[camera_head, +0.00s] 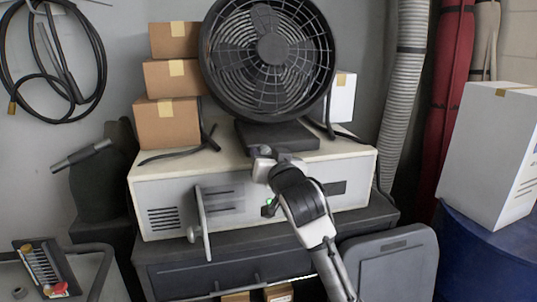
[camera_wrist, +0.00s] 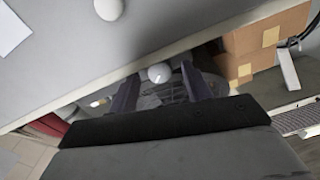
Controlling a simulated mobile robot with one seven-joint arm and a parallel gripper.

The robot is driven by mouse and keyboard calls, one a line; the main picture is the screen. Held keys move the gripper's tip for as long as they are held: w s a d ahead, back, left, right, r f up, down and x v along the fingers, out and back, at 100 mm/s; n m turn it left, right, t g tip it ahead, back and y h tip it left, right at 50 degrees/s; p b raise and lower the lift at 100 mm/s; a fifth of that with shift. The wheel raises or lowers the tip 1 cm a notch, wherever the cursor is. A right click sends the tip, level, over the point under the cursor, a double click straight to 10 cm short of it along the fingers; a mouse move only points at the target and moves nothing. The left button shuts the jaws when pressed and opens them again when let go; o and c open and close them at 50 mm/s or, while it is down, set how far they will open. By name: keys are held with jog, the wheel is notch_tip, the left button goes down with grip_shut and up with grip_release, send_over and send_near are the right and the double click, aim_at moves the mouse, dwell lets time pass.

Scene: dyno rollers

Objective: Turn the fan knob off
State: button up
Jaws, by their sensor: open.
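The black round fan (camera_head: 270,48) stands on a dark base (camera_head: 278,135) on top of the beige metal cabinet. My gripper (camera_head: 268,156) is at the cabinet's top front edge, just below the fan base. In the wrist view my gripper (camera_wrist: 160,82) has its two fingers apart, with nothing clamped between them. A small round white piece (camera_wrist: 158,72) shows in the gap between the fingers; I cannot tell whether it is the fan knob or whether they touch it. The fan's grille (camera_wrist: 176,92) shows dimly behind. No knob is clear in the head view.
Stacked cardboard boxes (camera_head: 168,122) stand left of the fan, and a white box (camera_head: 342,97) is to its right. The beige cabinet (camera_head: 160,192) has a handle (camera_head: 203,222) in front. Black cables lie on its top. A ribbed hose (camera_head: 402,90) hangs at right.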

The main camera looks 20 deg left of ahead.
jog(key=c, duration=1)
jog(key=shift+f+n+b, duration=0.1)
jog(key=shift+n+b, duration=0.3)
jog(key=shift+n, duration=0.5)
jog(key=n, duration=0.2)
jog(key=shift+n+b, duration=0.4)
jog(key=o, duration=1)
jog(key=shift+s, duration=0.1)
jog(key=b+v, duration=0.3)
jog(key=v, duration=1)
jog(key=shift+s+d+r, duration=0.2)
jog(key=shift+s+d, duration=0.05)
jog(key=shift+s, duration=0.05)
